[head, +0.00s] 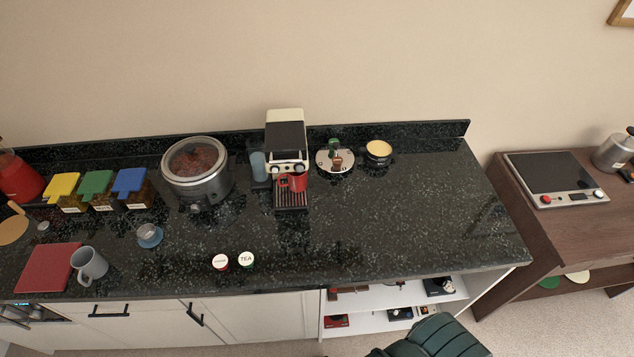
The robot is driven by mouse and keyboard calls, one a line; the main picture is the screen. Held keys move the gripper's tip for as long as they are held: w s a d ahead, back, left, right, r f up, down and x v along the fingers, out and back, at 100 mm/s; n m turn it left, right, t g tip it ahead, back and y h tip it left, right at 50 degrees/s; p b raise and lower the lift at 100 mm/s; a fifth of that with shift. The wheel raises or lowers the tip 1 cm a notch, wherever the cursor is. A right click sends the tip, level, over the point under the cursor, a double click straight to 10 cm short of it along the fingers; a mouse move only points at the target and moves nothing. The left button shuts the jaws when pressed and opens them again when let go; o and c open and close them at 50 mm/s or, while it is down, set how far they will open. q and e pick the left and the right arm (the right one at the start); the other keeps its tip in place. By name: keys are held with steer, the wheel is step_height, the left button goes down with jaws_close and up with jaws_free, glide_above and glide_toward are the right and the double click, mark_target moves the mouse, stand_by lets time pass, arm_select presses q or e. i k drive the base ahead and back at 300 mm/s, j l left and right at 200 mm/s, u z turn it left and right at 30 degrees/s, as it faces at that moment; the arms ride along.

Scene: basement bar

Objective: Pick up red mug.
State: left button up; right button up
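A small red mug (298,182) stands at the front of the coffee machine (286,140), below its brewing head and over the slotted drip tray (291,200). It looks upright, and its handle appears to face left. The top of the mug is partly hidden by the machine's front. Neither of my grippers shows in the head view.
A steel cooker (196,172) stands left, a round tray (335,161) and dark bowl (378,152) right. A green seat (435,340) is below.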

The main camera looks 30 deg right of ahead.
mark_target(296, 181)
steer(key=k+l+z, duration=0.15)
steer(key=l+z, duration=0.15)
steer(key=k+l+z, duration=0.15)
steer(key=l+z, duration=0.15)
steer(key=l, duration=0.15)
steer(key=l+z, duration=0.35)
steer(key=k+l, duration=0.05)
